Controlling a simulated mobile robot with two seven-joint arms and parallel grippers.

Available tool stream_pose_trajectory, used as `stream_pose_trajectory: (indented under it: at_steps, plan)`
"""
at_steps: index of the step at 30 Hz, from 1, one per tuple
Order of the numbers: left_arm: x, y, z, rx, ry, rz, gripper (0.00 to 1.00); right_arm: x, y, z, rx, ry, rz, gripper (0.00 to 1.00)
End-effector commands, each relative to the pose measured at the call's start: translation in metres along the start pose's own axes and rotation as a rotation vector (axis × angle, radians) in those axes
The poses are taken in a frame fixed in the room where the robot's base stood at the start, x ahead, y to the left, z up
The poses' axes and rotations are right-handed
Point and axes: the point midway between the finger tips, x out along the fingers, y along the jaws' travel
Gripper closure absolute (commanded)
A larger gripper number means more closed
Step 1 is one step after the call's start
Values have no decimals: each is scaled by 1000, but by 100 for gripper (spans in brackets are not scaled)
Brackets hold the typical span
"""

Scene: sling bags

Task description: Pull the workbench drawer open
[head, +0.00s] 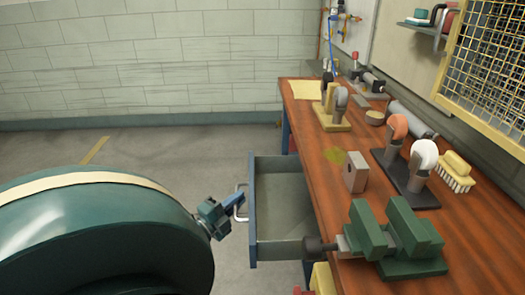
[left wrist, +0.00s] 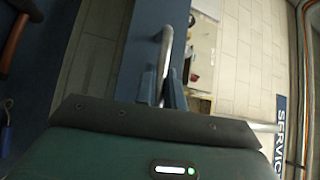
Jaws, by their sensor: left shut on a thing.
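The workbench drawer (head: 252,210) is pulled out from the left side of the wooden workbench (head: 318,190). Its grey inside shows and looks empty. A pale bar handle (head: 241,203) is on its blue front. My left gripper (head: 236,200) is shut on the handle in the head view. In the left wrist view the bar handle (left wrist: 166,50) runs up from between the fingers of my left gripper (left wrist: 162,88). My right gripper is in neither view.
A green vise (head: 390,235) stands on the near bench end, its dark handle end (head: 318,247) reaching over the edge by the drawer. A metal block (head: 355,172) and several tools on stands are on the bench. Floor left of the drawer (head: 180,150) is clear.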

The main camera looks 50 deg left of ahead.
Motion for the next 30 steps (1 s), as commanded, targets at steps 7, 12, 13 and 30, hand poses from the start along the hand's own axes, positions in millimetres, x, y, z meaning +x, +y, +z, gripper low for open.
stream_pose_trajectory:
  at_steps: [7,12,13,30]
  plan:
    - [-27,-7,26,0,-1,1,100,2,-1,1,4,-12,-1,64]
    - [-32,-8,32,-2,1,0,100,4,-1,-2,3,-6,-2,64]
    - [-33,-8,32,-2,1,0,100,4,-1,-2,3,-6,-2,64]
    - [-32,-9,32,-1,0,-1,68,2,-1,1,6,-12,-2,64]
